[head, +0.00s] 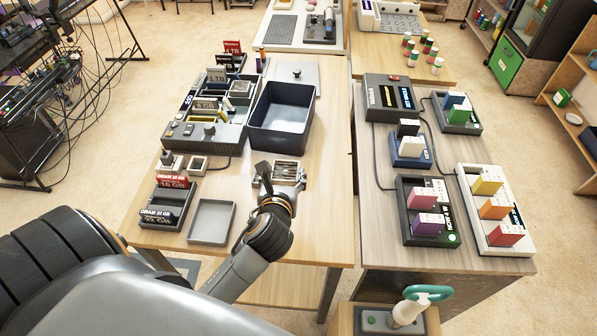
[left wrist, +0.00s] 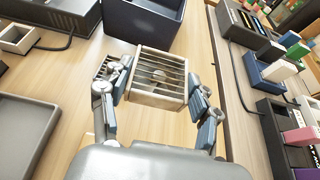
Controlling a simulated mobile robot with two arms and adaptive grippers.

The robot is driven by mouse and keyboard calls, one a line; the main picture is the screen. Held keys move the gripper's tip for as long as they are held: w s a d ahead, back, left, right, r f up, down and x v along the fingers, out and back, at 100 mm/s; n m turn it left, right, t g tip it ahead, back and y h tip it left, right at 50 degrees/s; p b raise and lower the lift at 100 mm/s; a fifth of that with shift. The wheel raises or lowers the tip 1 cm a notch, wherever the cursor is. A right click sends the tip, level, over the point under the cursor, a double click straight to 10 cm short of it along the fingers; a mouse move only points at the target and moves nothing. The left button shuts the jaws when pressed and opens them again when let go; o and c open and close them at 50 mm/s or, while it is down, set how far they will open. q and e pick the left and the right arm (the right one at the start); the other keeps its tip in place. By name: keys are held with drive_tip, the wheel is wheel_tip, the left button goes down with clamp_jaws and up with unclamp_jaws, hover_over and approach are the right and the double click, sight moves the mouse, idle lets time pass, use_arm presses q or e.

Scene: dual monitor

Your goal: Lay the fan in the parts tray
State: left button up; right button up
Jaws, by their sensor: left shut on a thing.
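The fan (head: 288,172) is a small pale box with dark slats across its face. My left gripper (head: 279,178) is shut on it; in the left wrist view the fan (left wrist: 158,76) sits between the two fingers. I cannot tell whether it touches the table or hangs just above it. A shallow grey tray (head: 211,240), which looks like the parts tray, lies empty on the table to the left of the gripper. Its rim also shows at the left of the left wrist view (left wrist: 46,104). My right gripper is not in view.
A deep dark bin (head: 281,138) stands just behind the fan. Memory holders (head: 167,205) lie left of the tray, with a small open box (head: 197,164) behind it. A second table (head: 370,235) with colored blocks is to the right. Bare wood separates fan and tray.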

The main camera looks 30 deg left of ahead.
use_arm(q)
drive_tip(key=w+f, duration=0.2)
drive_tip(key=w+f+b, duration=0.1)
drive_tip(key=w+f, duration=0.3)
drive_tip(key=shift+w+a+f, duration=0.25)
drive_tip(key=shift+a, duration=0.1)
wheel_tip(320, 180, down, 3)
drive_tip(key=shift+w+f+b, duration=0.1)
drive_tip(key=shift+f+b, duration=0.05)
drive_tip(key=shift+b, duration=0.5)
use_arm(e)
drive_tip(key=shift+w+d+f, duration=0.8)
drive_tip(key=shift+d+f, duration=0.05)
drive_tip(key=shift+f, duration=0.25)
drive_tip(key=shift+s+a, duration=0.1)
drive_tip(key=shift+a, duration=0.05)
use_arm(q)
drive_tip(key=o, duration=0.7)
drive_tip(key=shift+f, duration=0.15)
drive_tip(key=shift+o, duration=0.9)
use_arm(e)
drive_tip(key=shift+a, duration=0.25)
